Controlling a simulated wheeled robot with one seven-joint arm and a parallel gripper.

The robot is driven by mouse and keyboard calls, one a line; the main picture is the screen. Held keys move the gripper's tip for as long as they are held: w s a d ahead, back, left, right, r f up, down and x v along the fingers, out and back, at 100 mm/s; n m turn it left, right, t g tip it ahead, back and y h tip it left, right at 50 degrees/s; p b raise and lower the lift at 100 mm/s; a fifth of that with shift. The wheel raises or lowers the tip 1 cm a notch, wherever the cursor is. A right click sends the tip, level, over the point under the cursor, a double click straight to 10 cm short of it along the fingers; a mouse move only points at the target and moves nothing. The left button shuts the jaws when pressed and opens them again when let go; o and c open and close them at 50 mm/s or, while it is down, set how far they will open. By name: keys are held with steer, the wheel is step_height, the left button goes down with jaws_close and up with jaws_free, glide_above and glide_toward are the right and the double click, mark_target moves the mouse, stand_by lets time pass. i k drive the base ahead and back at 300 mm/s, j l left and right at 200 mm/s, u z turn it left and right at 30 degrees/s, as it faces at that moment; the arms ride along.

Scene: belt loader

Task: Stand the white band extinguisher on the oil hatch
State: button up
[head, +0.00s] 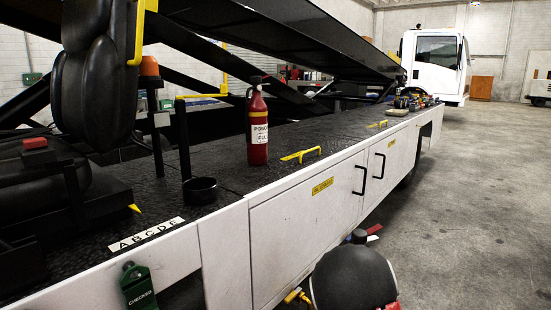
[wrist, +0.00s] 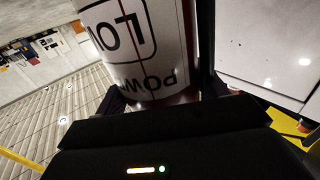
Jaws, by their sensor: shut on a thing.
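My gripper (wrist: 165,100) is shut on a cylinder with a large white label (wrist: 135,40), whose black print reads upside down in the wrist view. I take it for the white band extinguisher, but its band is not clearly visible. In the head view my rounded black arm part hides most of the gripper and its load. A red extinguisher (head: 257,143) with a yellow band and white label stands upright on the black deck. Yellow handles (head: 300,155) lie on the deck beside it. A small yellow label (head: 322,186) is on the white side door; I cannot read which hatch is oil.
A black cup-like holder (head: 200,190), a lettered strip (head: 146,234) and an orange beacon (head: 149,67) are at the deck's left. A green tag (head: 138,285) hangs below. Small items (head: 412,100) crowd the far deck end. The floor at right is open.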

mark_target(308, 141)
steer(key=i+l+u, duration=0.1)
steer(key=i+l, duration=2.15)
steer(key=l+u, duration=0.05)
